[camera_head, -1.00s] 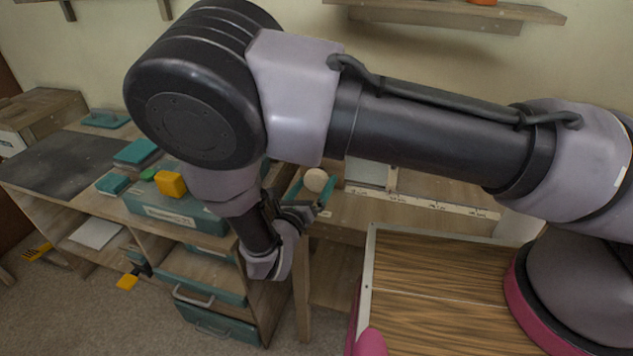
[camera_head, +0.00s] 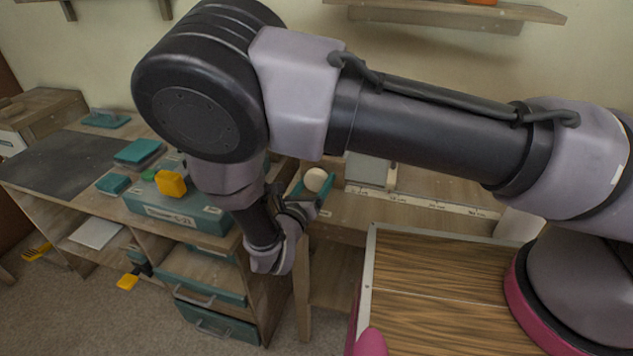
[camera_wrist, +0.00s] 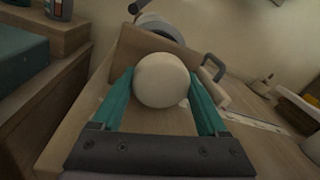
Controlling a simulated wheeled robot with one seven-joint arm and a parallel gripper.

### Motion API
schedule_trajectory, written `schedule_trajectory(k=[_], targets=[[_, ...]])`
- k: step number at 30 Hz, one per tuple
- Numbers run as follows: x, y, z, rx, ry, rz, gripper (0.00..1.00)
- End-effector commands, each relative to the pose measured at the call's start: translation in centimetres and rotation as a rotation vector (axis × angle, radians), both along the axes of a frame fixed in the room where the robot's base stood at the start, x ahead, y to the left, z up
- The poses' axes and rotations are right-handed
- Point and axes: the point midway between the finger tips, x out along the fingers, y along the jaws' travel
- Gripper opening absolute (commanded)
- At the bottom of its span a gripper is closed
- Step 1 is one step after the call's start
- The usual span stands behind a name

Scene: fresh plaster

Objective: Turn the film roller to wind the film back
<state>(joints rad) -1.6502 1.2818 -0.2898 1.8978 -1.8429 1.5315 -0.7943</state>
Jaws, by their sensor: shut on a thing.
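My gripper (camera_head: 318,186) has teal fingers on either side of a pale, rounded knob-like end (camera_wrist: 161,80), and is shut on it. The same pale end (camera_head: 315,180) shows between the fingers in the head view. It looks like the film roller's end, though its shape beyond the fingers is hidden. Behind it in the wrist view is a wooden board (camera_wrist: 150,45), with a pale grey cylinder (camera_wrist: 160,26) past it; I cannot tell how these join the held piece.
A ruler strip (camera_head: 420,201) runs along the wooden bench to the right. A workbench at left holds a teal case (camera_head: 178,211), a yellow block (camera_head: 171,183) and teal floats. A wood-topped surface (camera_head: 430,290) is in front. A shelf (camera_head: 450,12) hangs above.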

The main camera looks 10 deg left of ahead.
Motion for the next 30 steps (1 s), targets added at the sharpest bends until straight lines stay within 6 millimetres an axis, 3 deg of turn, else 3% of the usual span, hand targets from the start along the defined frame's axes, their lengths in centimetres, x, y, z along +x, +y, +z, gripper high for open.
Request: schedule_trajectory(k=[30], targets=[[-0.06,0.17,0.00,0.878,-0.067,-0.002,0.20]])
